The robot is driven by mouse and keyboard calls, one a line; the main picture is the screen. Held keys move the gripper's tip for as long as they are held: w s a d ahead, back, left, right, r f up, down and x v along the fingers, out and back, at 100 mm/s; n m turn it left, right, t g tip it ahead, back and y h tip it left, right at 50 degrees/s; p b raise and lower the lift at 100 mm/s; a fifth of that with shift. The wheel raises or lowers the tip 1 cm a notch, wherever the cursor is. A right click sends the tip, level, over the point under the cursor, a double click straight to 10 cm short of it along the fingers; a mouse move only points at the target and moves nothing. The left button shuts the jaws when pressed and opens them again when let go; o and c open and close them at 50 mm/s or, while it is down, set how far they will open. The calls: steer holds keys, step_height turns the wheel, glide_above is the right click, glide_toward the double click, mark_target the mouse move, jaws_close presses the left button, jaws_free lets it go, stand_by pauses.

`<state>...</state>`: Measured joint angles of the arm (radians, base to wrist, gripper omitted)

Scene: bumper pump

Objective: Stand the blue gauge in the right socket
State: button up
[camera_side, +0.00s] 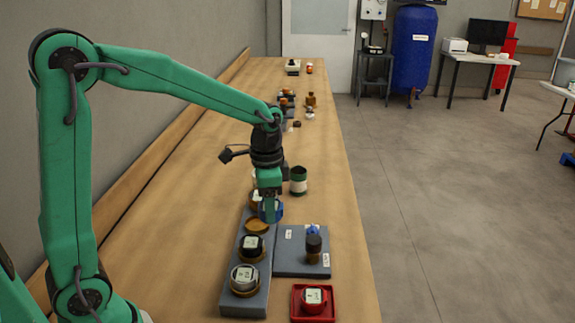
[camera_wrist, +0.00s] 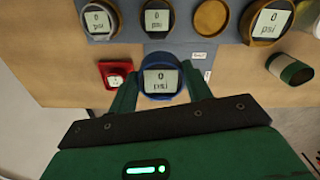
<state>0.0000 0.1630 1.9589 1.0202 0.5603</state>
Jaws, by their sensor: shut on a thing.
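The blue gauge (camera_wrist: 160,81) reads 0 psi and sits between the two fingers of my gripper (camera_wrist: 160,88), which is shut on it. In the side view, my gripper (camera_side: 269,207) holds the blue gauge (camera_side: 273,213) above the grey socket strip (camera_side: 232,296), close to an empty brass-coloured socket (camera_side: 257,227). That empty socket also shows in the wrist view (camera_wrist: 211,18), beyond the blue gauge and to its right. The gap between the blue gauge and the strip is hard to judge.
A silver gauge (camera_side: 245,279) and a black gauge (camera_side: 252,246) stand in the strip; a brass-ringed gauge (camera_wrist: 268,22) is past the empty socket. Beside it are a grey plate (camera_side: 290,264) with a dark knob (camera_side: 314,246), a red tray (camera_side: 297,311) and a green-and-white cylinder (camera_side: 298,181).

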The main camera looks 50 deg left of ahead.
steer(key=w+a+f, duration=0.1)
steer(key=a+f, duration=0.1)
steer(key=a, duration=0.1)
steer(key=w+a+f, duration=0.1)
steer(key=a+f, duration=0.1)
steer(key=a, duration=0.1)
steer(key=w+a+f, duration=0.1)
steer(key=a+f, duration=0.1)
steer(key=a, duration=0.2)
steer(key=shift+w+a+f, duration=0.1)
steer(key=shift+f, duration=2.05)
steer(key=shift+f, duration=0.2)
steer(key=o, duration=1.1)
steer(key=shift+c, duration=0.2)
steer(key=shift+r, duration=0.1)
step_height(320, 180, up, 12)
steer(key=shift+r, duration=0.15)
